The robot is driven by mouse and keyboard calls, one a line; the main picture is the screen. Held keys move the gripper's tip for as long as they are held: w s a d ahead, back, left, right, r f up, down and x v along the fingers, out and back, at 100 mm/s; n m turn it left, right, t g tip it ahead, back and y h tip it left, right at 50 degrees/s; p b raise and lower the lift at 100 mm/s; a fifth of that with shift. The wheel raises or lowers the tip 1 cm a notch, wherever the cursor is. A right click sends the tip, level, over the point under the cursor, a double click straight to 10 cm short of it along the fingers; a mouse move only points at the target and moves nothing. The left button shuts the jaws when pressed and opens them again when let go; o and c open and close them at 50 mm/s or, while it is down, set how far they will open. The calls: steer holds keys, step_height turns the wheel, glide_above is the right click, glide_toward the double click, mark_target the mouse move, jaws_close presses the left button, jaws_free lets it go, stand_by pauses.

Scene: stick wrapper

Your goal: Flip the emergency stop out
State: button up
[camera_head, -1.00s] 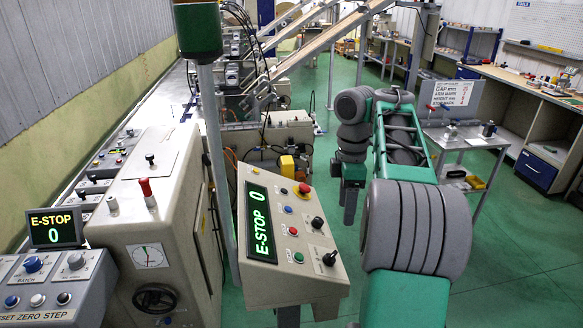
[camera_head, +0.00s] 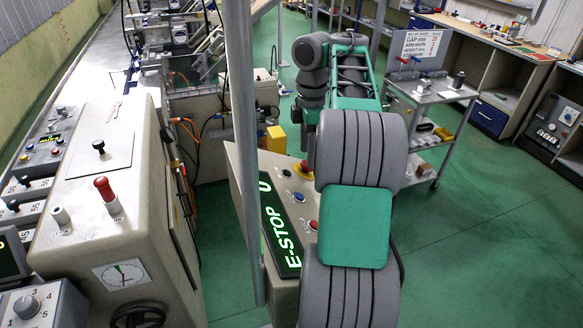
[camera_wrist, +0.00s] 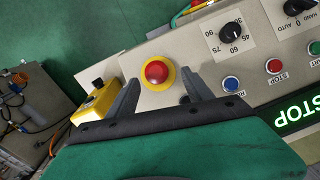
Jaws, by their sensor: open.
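The emergency stop, a round red button on a yellow collar, sits on the sloped beige control panel. It shows in the wrist view (camera_wrist: 156,72) and partly in the head view (camera_head: 303,168), beside my arm. My gripper (camera_wrist: 161,85) is open and empty. In the wrist view its two grey fingers point toward the button, one to each side of it, and I cannot tell whether they touch it. In the head view my gripper (camera_head: 311,150) is just above the panel's far end. The panel's display (camera_head: 279,225) reads E-STOP 0 in green.
Blue (camera_wrist: 231,83) and red (camera_wrist: 273,66) buttons and a black knob (camera_wrist: 231,30) share the panel. A yellow box (camera_wrist: 97,102) is near one finger. A grey post (camera_head: 244,150) stands beside the panel. Green floor at right is open.

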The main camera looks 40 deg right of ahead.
mark_target(305, 162)
steer(key=f, duration=0.1)
steer(key=d+f+b, duration=0.1)
steer(key=s+f, duration=0.1)
steer(key=shift+d+f+b, duration=0.2)
steer(key=shift+d+b, duration=0.05)
steer(key=shift+b, duration=0.1)
steer(key=shift+s, duration=0.2)
steer(key=shift+d, duration=0.15)
steer(key=shift+w+a, duration=0.4)
steer(key=shift+a, duration=0.2)
steer(key=shift+w+a, duration=0.35)
steer(key=shift+a, duration=0.25)
steer(key=shift+c, duration=0.7)
steer(key=shift+w+a, duration=0.15)
steer(key=shift+w, duration=0.05)
steer(key=shift+c, duration=0.7)
steer(key=shift+s+f, duration=0.1)
steer(key=shift+f, duration=0.15)
jaws_close()
